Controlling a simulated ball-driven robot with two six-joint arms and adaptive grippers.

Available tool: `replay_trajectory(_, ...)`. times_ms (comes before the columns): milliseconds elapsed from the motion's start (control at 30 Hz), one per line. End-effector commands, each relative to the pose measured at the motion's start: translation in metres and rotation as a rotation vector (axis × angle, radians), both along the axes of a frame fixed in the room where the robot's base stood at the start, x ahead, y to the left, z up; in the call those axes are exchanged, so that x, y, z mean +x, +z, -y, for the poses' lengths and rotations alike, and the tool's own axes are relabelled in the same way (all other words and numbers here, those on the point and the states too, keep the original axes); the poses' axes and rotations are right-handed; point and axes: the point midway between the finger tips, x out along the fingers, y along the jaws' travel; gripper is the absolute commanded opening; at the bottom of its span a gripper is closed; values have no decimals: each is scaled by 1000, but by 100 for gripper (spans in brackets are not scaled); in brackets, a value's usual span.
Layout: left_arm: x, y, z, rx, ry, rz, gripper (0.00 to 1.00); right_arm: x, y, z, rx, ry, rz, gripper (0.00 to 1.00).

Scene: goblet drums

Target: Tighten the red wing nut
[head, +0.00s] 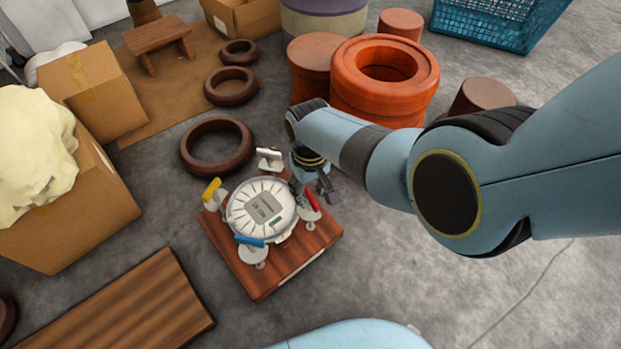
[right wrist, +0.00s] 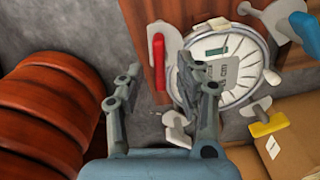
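A round white dial-like disc (head: 262,208) sits on a square reddish-brown wooden block (head: 285,268). Wing nuts with coloured handles stand around it. The red wing nut (head: 312,200) is on its right side, close below my right gripper (head: 322,187). In the right wrist view the red wing nut (right wrist: 158,62) shows in the gap between the fingertips of my right gripper (right wrist: 160,75). Those fingers are apart and hold nothing. Whether they touch the nut is unclear. My left gripper is out of view.
The yellow (head: 212,189), blue (head: 249,240) and white (head: 269,153) wing nuts stand close around the disc. Orange-red clay drums (head: 385,85) stand behind my right arm. Dark rings (head: 217,147) and cardboard boxes (head: 95,90) lie left.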

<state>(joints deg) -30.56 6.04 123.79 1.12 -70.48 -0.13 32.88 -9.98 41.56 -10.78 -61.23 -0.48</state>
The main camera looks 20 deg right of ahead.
Motion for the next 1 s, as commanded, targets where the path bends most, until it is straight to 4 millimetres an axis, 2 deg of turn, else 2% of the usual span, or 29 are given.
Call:
replay_trajectory(400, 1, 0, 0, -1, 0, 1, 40, -1, 50, 0, 1, -1, 0, 36)
replay_trajectory(600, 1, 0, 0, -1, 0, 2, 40, -1, 56, 0, 1, -1, -1, 36)
replay_trajectory(1000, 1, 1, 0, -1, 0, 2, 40, -1, 56, 0, 0, -1, -1, 36)
